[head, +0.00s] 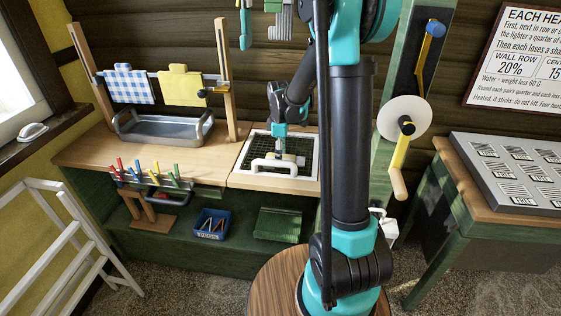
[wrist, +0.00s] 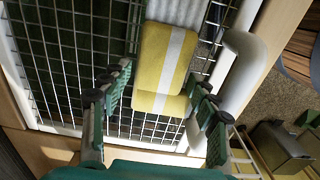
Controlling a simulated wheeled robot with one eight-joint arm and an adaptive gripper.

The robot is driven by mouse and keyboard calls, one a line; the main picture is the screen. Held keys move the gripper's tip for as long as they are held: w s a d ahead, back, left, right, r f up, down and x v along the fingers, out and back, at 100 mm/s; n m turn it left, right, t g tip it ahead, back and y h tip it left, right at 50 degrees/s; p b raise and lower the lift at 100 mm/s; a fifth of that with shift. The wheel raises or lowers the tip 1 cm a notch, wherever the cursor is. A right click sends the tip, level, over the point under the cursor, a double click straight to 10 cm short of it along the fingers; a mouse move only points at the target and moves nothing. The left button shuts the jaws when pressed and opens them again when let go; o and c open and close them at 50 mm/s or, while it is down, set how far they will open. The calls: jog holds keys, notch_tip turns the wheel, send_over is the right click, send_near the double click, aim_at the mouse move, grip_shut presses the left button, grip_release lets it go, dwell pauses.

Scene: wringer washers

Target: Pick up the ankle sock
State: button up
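A yellow piece with a white lengthwise stripe, which looks like the ankle sock (wrist: 165,60), lies on the wire grid (wrist: 75,60) in the wrist view. A pale grey-white part adjoins its far end. In the head view the white-framed grid (head: 250,158) sits on the wooden bench, and my gripper (head: 280,146) points down over it. The sock is mostly hidden there by my gripper and a white handle. In the wrist view my gripper (wrist: 163,80) is open, with one finger on each side of the sock's near end. Contact cannot be told.
A white curved handle (wrist: 240,70) runs close to the right finger. A metal tray (head: 165,128) stands left on the bench under hanging blue-checked (head: 131,87) and yellow (head: 181,88) cloths. Coloured pegs (head: 150,171) line the front. Bare bench (head: 95,150) shows at left.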

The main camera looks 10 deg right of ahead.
jog(key=c, duration=0.8)
jog(key=shift+r, duration=0.15)
notch_tip(320, 180, up, 9)
jog(key=s+r, duration=0.4)
jog(key=s, duration=0.4)
jog(key=s+r, duration=0.4)
jog(key=s, duration=0.4)
jog(key=shift+d+r, duration=0.15)
jog(key=shift+r, duration=0.25)
dwell(0.5)
